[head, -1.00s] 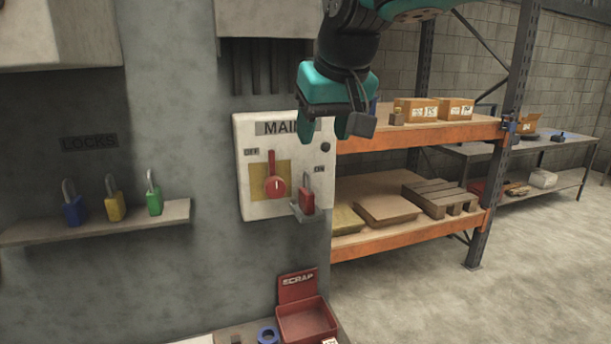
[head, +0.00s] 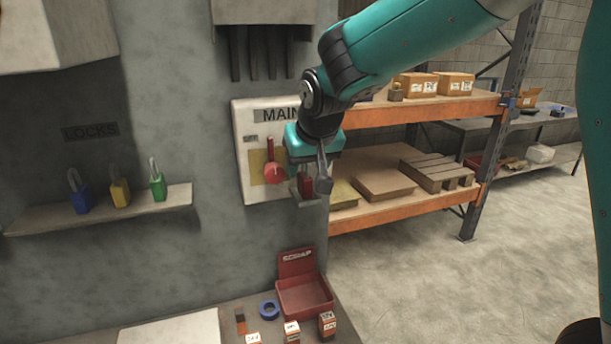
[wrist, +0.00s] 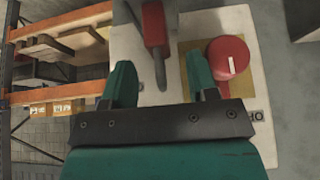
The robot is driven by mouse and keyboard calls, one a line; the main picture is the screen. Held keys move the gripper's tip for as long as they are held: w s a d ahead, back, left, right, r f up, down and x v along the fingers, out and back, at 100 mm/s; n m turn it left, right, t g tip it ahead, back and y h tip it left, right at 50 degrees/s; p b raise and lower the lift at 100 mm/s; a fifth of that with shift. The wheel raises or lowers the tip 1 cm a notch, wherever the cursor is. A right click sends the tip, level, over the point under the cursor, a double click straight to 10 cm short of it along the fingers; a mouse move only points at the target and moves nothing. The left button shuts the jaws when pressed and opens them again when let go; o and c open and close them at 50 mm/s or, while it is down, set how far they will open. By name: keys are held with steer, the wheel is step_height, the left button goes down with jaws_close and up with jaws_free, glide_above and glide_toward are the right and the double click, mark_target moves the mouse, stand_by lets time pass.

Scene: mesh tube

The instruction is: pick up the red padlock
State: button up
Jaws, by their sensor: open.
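The red padlock (head: 306,184) stands on a small ledge at the lower right of the MAIN switch panel (head: 246,118), partly hidden behind my gripper in the head view. In the wrist view the red padlock (wrist: 154,24) hangs upside down in the picture, its grey shackle pointing towards my gripper. My gripper (head: 306,180) is in front of the panel. In the wrist view its two teal fingers (wrist: 160,82) are apart, with the shackle ahead of the gap between them and nothing held.
The red rotary switch (wrist: 228,57) sits close beside the padlock. A shelf (head: 100,217) at left holds blue, yellow and green padlocks. A red SCRAP bin (head: 304,296) and small boxes stand on the bench below. Orange racking (head: 410,205) stands at right.

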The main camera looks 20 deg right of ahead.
steer(key=shift+p+x, duration=0.3)
steer(key=shift+x, duration=1.2)
jaws_close()
steer(key=shift+r, duration=0.1)
